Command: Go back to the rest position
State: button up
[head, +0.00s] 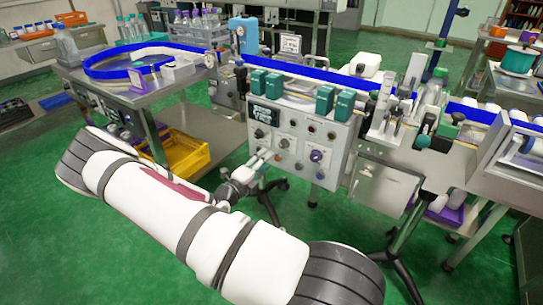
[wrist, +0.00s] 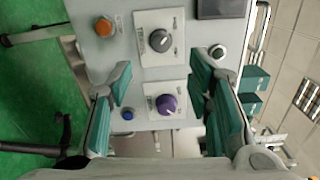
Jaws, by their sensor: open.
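My gripper (head: 262,163) is open and empty in front of the machine's control panel (head: 342,143), at its lower left in the head view. In the wrist view my gripper (wrist: 168,75) shows its two green-padded fingers spread wide, with the panel between and beyond them. A purple knob (wrist: 167,104) and a grey knob (wrist: 160,41) lie between the fingers in that view. Neither is held. The purple knob also shows in the head view (head: 315,156). I cannot tell how far the fingertips are from the panel.
A conveyor with blue rails (head: 310,73) runs above the panel. A steel table (head: 150,96) stands at the left, with a yellow crate (head: 181,153) below it. Green floor (head: 45,225) is open at the left.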

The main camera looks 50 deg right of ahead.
jog(key=shift+a, duration=0.85)
jog(key=s+a+r+m+g+y, duration=0.35)
jog(key=s+a+r+m, duration=0.25)
jog(key=r+m, duration=0.4)
jog(key=s+a+r+m+g+y, duration=0.3)
jog(key=s+a+r+m+y, duration=0.3)
jog(key=m, duration=0.6)
jog(key=s+a+r+m+t+y, duration=0.35)
jog(key=s+a+r+m, duration=0.35)
jog(key=a, duration=0.4)
jog(key=s+a+r+m+t+y, duration=0.3)
jog(key=s+a+r+m+y, duration=0.3)
jog(key=s+a, duration=0.4)
notch_tip(320, 180, up, 16)
jog(key=w+a+t+h+p, duration=0.1)
jog(key=t+p, duration=0.2)
jog(key=p, duration=1.2)
jog(key=shift+m+p, duration=0.35)
jog(key=shift+m, duration=0.05)
